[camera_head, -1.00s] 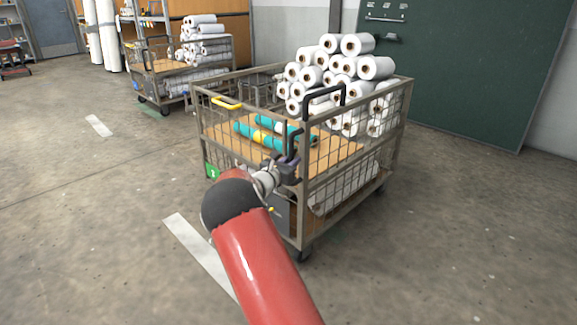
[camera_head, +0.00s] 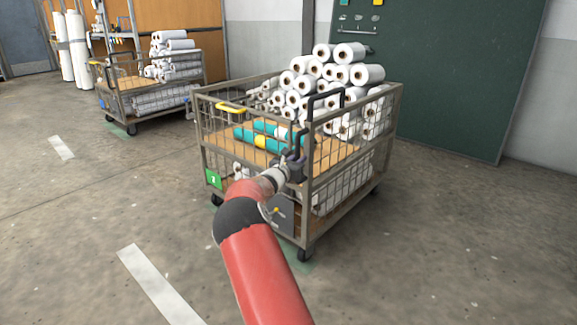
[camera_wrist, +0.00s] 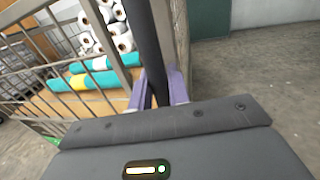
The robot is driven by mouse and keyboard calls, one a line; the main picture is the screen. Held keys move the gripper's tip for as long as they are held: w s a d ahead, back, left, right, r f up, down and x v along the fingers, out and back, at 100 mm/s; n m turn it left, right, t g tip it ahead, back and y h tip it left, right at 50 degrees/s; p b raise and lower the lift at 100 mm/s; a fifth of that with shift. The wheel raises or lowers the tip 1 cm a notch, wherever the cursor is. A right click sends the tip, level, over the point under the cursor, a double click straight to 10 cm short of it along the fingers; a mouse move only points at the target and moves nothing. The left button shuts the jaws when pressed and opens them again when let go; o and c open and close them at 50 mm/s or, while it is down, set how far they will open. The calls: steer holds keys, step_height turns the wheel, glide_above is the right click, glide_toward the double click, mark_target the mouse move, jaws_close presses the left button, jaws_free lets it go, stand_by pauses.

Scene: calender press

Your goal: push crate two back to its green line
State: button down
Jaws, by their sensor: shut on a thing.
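The crate (camera_head: 347,183) is a wheeled wire cage cart in the middle of the head view, with white rolls heaped at its far end and teal rolls on its wooden deck. A green label (camera_head: 214,179) hangs at its left corner; its number is too small to read. My gripper (camera_head: 294,170) is shut on the upright black handle (camera_wrist: 145,45) at the crate's near side. In the wrist view the purple fingers (camera_wrist: 158,88) sit around that handle. A faint green marking (camera_head: 303,268) shows on the floor by the near wheel; the crate hides part of it.
A second cart (camera_head: 150,93) with white rolls stands at the back left. White floor stripes (camera_head: 160,287) lie to the left. A dark green wall panel (camera_head: 440,75) rises behind the crate. The floor on the right is clear.

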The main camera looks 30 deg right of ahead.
steer(key=x, duration=0.3)
steer(key=shift+s+d, duration=0.15)
steer(key=shift+d, duration=0.35)
steer(key=shift+r, duration=0.15)
steer(key=shift+d, duration=0.1)
steer(key=c, duration=1.4)
jaws_free()
steer(key=shift+d, duration=0.15)
steer(key=shift+b+v, duration=0.6)
steer(key=shift+v, duration=3.3)
